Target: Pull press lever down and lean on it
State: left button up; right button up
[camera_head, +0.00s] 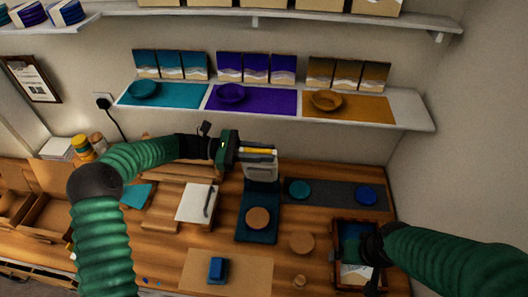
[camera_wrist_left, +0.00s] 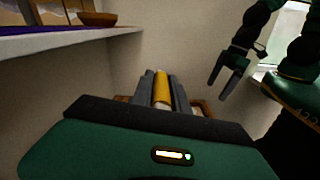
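The press (camera_head: 261,197) stands mid-table, with a dark teal base, a pale upper body and a round wooden disc on its bed. Its yellow lever (camera_head: 257,151) lies level at the top, pointing left toward my left gripper (camera_head: 256,151). In the left wrist view the yellow lever (camera_wrist_left: 162,88) sits closely between the two grey fingers of my left gripper (camera_wrist_left: 162,92), which looks shut on it. My right gripper (camera_head: 372,280) hangs over the wooden tray at the right; in the left wrist view its fingers (camera_wrist_left: 225,80) are apart with nothing between them.
The wooden tray (camera_head: 334,262) holds teal and pale pieces. A dark mat (camera_head: 326,193) carries teal and blue discs. A white board (camera_head: 197,203) lies left of the press. A blue block (camera_head: 217,269) rests on a tan sheet in front. A shelf (camera_head: 411,111) runs above.

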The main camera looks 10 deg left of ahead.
pick_arm(q)
grip_shut()
jog(key=shift+d, duration=0.1)
dwell(0.8)
jog(key=shift+s, duration=0.1)
jog(key=s+f+m+b, duration=0.2)
jog(key=s+f+m, duration=0.3)
jog(key=s+f, duration=0.5)
jog(key=shift+s+f+m, duration=0.2)
jog(key=shift+s+m, duration=0.2)
jog(key=shift+s, duration=1.2)
